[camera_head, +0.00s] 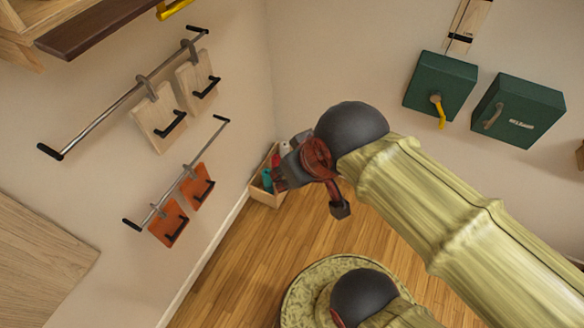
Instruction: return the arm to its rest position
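My arm comes in from the lower right, stretched across the picture and raised above the floor. It ends in my gripper (312,187), dark grey and red, near the middle of the picture. One dark fingertip hangs down on its right side, and dark blocks show on its left. The view from behind does not show clearly whether it is open or shut. I see nothing held in it, though its far side is hidden.
A wooden box (264,195) with coloured items stands in the corner beyond my gripper. Two rails (118,106) (172,190) with hanging boards are on the left wall. Two green boxes (440,84) (518,111) are on the right wall. Wooden floor (240,270) is clear at lower left.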

